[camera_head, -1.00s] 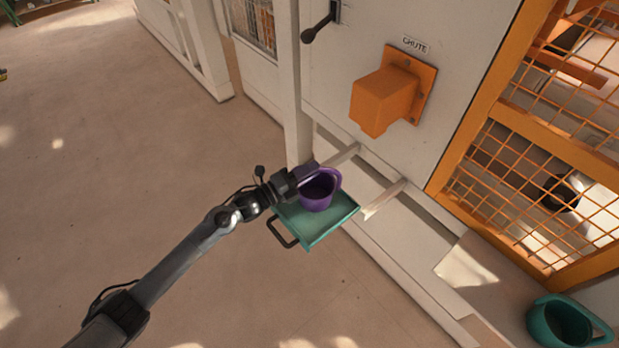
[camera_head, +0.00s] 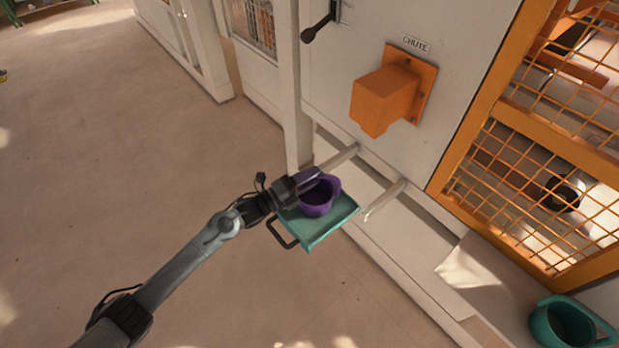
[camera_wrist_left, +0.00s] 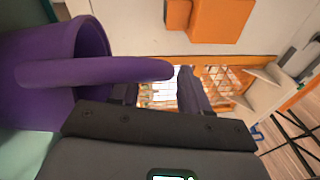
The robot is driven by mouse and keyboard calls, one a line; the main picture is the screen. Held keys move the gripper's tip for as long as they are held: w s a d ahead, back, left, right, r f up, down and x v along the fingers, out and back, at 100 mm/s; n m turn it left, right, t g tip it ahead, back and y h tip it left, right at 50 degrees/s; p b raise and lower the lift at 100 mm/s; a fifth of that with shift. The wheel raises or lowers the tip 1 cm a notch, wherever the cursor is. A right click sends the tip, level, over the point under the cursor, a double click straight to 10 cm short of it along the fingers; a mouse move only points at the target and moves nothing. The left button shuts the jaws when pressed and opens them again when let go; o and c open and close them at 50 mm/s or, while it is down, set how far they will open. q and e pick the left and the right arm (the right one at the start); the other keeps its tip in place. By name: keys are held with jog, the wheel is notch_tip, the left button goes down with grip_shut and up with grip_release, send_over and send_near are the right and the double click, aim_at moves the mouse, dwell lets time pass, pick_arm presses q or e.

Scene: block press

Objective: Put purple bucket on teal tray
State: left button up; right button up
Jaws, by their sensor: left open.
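The purple bucket (camera_head: 317,203) sits upright on the teal tray (camera_head: 325,236), toward its back part. The tray has a dark handle on its near left side. My left gripper (camera_head: 308,179) is open at the bucket's upper left rim. In the left wrist view the bucket (camera_wrist_left: 62,85) fills the left side, and its purple handle reaches right, close to the gripper's open fingers (camera_wrist_left: 158,86). I cannot tell whether a finger still touches the handle. My right gripper is not in view.
Two pale rails (camera_head: 385,199) run from the white machine wall behind the tray. An orange chute (camera_head: 383,98) juts out above. A teal bucket (camera_head: 562,325) stands at the lower right, near an orange mesh fence (camera_head: 540,190). The floor at left is clear.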

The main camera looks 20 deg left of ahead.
pick_arm(q)
jog(key=p+v, duration=0.2)
jog(key=v, duration=1)
jog(key=s+d+f+n+g+y, duration=0.3)
jog(key=s+d+f+n+y, duration=0.45)
jog(key=n, duration=0.65)
jog(key=s+a+r+n+g+y, duration=0.1)
jog(key=s+n+g, duration=0.3)
jog(key=s, duration=0.6)
jog(key=s+r+n+g+y, duration=0.1)
jog(key=s+n+g+y, duration=0.2)
jog(key=s+n, duration=0.4)
jog(key=s+g, duration=0.1)
jog(key=s, duration=0.2)
jog(key=shift+s+a+r+g, duration=0.3)
jog(key=shift+s+a+g, duration=0.05)
jog(key=shift+a+g, duration=0.05)
